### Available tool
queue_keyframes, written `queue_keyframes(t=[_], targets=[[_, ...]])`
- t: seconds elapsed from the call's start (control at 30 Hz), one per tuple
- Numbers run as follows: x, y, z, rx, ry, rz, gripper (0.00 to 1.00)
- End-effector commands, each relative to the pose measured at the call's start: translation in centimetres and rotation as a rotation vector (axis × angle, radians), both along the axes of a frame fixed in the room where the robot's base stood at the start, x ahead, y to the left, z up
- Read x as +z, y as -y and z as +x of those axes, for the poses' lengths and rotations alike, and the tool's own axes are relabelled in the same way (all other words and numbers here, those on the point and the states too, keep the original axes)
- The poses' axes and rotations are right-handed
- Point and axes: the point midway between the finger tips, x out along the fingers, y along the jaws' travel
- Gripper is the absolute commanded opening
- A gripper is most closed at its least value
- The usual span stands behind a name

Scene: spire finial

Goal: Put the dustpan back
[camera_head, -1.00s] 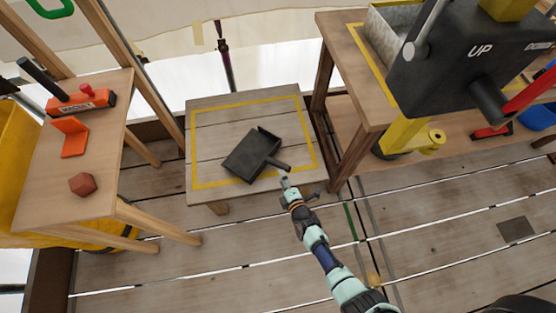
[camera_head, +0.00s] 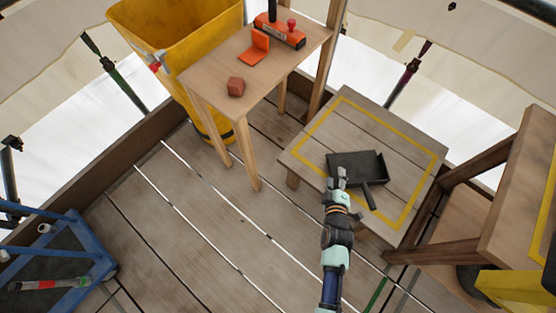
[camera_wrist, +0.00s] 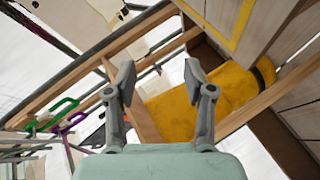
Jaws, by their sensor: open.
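The black dustpan (camera_head: 357,168) lies on a low wooden table (camera_head: 317,155) inside a yellow taped square. Its handle points toward the lower right in the head view. My gripper (camera_head: 338,178) is open and empty, and in the head view it overlaps the dustpan's near left edge. I cannot tell how high it is above the table. In the wrist view my gripper (camera_wrist: 158,78) has its fingers apart with nothing between them. The dustpan is not clearly seen in the wrist view.
A taller wooden table (camera_head: 215,85) holds an orange tool (camera_head: 280,32), an orange bracket (camera_head: 255,48) and a reddish block (camera_head: 236,87). A yellow bin (camera_head: 185,45) stands behind it. A blue-framed platform (camera_head: 60,262) is at lower left. A workbench (camera_head: 520,200) stands at right. The plank floor between is clear.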

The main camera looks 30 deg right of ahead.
Motion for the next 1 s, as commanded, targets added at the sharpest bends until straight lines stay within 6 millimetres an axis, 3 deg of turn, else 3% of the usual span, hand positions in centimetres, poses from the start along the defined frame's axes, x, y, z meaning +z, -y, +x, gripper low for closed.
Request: queue_keyframes(t=[0.03,0.1,0.17,0.23,0.3,0.4,0.5,0.57,1.0], targets=[[4.4,-2.9,4.2,0.067,0.068,0.078,0.53],[10.0,-8.0,8.4,0.133,0.139,0.234,0.53],[14.8,-13.0,10.5,0.174,0.185,0.378,0.53],[20.0,-19.0,11.3,0.203,0.221,0.544,0.53],[24.2,-24.2,10.5,0.21,0.243,0.697,0.53],[28.2,-29.5,8.1,0.196,0.257,0.871,0.53],[30.1,-32.0,6.2,0.177,0.259,0.972,0.53],[30.4,-32.5,5.7,0.167,0.258,0.998,0.53],[30.4,-32.5,5.6,0.161,0.257,1.006,0.53]])
